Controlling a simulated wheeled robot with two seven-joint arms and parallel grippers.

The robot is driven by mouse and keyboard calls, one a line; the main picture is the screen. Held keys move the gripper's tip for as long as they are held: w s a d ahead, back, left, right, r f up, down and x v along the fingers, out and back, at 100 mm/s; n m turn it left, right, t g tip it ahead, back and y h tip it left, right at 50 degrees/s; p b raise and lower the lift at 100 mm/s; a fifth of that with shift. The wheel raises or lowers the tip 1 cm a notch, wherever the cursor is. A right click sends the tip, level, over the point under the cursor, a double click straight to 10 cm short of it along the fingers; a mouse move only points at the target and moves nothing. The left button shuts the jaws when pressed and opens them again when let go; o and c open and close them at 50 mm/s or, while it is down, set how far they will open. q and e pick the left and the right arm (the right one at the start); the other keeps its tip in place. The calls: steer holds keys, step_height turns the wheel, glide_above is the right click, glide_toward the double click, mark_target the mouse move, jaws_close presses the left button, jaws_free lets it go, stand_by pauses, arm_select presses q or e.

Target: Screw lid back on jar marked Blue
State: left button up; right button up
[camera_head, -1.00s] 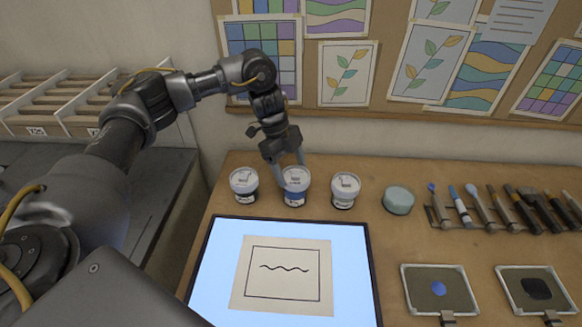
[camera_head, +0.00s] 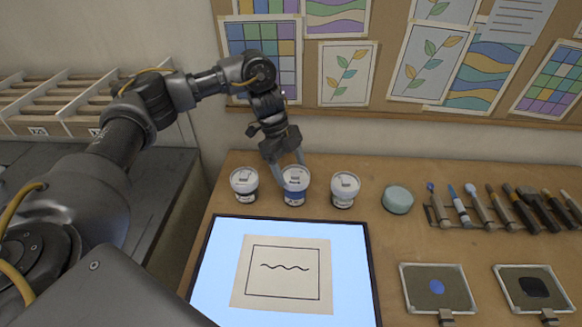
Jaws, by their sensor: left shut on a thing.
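Three small jars with white lids stand in a row at the back of the table. The middle jar (camera_head: 294,197) has a blue body, and its white lid (camera_head: 297,174) sits on top of it. My left gripper (camera_head: 291,178) reaches down from above, its fingers at both sides of this lid and shut on it. Whether the lid is fully seated cannot be told. My right gripper is not in view.
A dark-bodied jar (camera_head: 244,185) and another white-lidded jar (camera_head: 344,189) stand close on either side. A pale green round thing (camera_head: 398,200) lies further right, by a rack of tools (camera_head: 500,208). A lit panel (camera_head: 218,270) with a drawing lies in front.

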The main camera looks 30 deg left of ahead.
arm_select(q)
steer(key=shift+p, duration=0.35)
stand_by(0.7)
steer(key=shift+f, duration=0.85)
stand_by(1.5)
steer(key=shift+r+m+p, duration=0.15)
steer(key=shift+m+p, duration=0.35)
steer(key=m+p, duration=0.1)
steer(key=m+g+p, duration=0.1)
steer(key=m, duration=0.1)
steer(key=shift+w+d+y, duration=0.15)
steer(key=shift+w+y, duration=0.1)
steer(key=shift+y, duration=0.05)
steer(key=shift+f+m+g, duration=0.25)
steer(key=shift+m+g, duration=0.25)
steer(key=shift+m, duration=0.1)
steer(key=shift+p, duration=0.3)
